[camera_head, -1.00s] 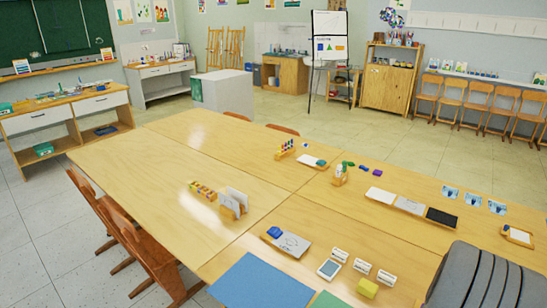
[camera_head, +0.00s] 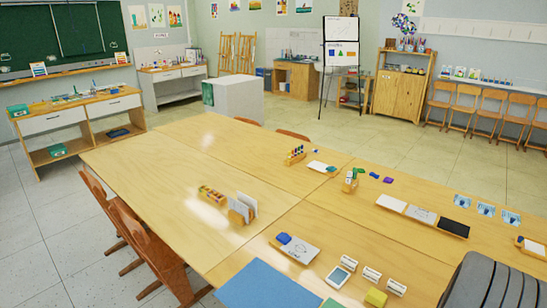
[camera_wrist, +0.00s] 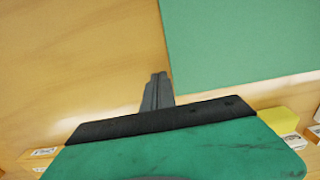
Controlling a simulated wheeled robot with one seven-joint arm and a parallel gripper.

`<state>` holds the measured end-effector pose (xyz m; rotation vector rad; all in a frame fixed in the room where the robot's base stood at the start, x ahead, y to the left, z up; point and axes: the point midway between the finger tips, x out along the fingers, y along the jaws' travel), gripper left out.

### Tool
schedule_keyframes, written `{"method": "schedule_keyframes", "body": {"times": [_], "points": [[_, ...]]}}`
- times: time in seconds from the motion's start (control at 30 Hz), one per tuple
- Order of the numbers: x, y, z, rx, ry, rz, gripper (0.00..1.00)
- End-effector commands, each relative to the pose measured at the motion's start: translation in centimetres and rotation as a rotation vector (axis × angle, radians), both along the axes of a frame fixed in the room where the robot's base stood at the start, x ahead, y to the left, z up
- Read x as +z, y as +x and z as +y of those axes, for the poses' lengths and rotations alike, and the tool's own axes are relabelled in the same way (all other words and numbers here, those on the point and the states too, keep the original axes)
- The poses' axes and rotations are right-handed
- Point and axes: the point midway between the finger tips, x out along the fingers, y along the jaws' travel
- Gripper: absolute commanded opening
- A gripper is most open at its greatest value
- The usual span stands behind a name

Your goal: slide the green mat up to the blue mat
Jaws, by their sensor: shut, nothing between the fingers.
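The blue mat (camera_head: 268,288) lies on the wooden table at the bottom of the head view, cut off by the frame edge. In the wrist view the green mat (camera_wrist: 245,45) fills the upper right and lies flat on the table. My gripper (camera_wrist: 158,76) is shut and empty. In that view its tips appear over bare wood, left of the green mat's edge. I cannot tell whether they touch the table. The blue mat is not visible in the wrist view.
A yellow block (camera_head: 376,298), a white-framed device (camera_head: 338,276) and several small white cards stand right of the mats. A grey tray with a blue item (camera_head: 296,247) lies behind them. The table's left part (camera_head: 150,160) is mostly clear. Wooden chairs stand along its left edge.

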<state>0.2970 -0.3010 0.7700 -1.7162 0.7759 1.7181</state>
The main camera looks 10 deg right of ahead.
Motion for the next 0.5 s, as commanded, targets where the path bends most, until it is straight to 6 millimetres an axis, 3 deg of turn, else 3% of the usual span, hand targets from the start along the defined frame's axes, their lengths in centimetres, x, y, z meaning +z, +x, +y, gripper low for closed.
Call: {"method": "schedule_keyframes", "body": {"times": [0.17, 0.5], "points": [[0.2, -0.2, -0.2, -0.001, -0.001, -0.001, 0.00], [2.6, -0.2, -0.2, 0.000, -0.002, -0.001, 0.00]]}}
